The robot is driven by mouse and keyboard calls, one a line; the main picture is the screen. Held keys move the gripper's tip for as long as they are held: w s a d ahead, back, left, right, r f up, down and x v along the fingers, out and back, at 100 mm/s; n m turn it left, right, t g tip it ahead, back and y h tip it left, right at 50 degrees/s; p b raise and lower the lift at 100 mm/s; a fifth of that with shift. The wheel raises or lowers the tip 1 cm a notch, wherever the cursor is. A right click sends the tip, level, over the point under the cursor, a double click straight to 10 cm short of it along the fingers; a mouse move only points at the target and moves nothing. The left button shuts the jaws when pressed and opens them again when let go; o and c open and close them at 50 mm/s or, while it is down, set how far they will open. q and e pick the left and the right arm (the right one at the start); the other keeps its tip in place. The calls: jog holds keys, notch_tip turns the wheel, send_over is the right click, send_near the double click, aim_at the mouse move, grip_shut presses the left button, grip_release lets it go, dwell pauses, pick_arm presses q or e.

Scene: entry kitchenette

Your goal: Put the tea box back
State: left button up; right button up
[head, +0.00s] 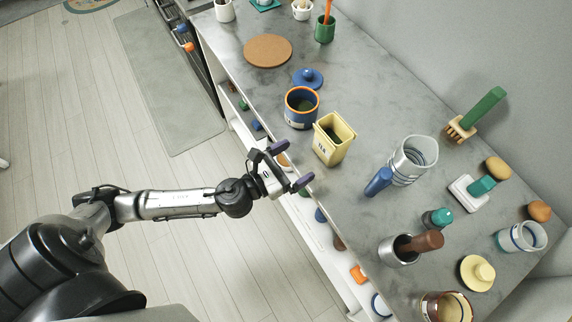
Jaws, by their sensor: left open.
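The tea box (334,153) is a yellow, open-topped container with dark lettering on its front. It stands upright on the grey counter (360,105) near its front edge, and its inside looks dark. My left gripper (291,165) is open and empty at the counter's front edge. It is to the lower left of the tea box, apart from it in the picture, with its purple-tipped fingers pointing towards the counter. My right gripper is not in view.
A blue pot with an orange rim (302,121) stands close to the tea box, its blue lid (308,78) behind. A glass jar (412,160) and blue-handled item (378,182) are to the right. Below the counter edge, open shelves hold small items. A cork mat (268,51) lies farther back.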

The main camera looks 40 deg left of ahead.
pick_arm(q)
jog(key=shift+v, duration=1.1)
jog(key=s+f+m+g+y, duration=0.1)
jog(key=s+f+m+g, duration=0.3)
jog(key=m, duration=0.7)
jog(key=s+a+f+m+g+y, duration=0.1)
jog(key=s+f+m+g+y, duration=0.1)
jog(key=s+f+m+g, duration=0.3)
jog(key=s+a+f+m+g+y, duration=0.1)
jog(key=s+f+m+g, duration=0.3)
jog(key=s+m, duration=0.5)
jog(key=m+y, duration=0.1)
jog(key=m, duration=0.8)
jog(key=shift+s+g, duration=0.2)
jog(key=shift+g, duration=0.1)
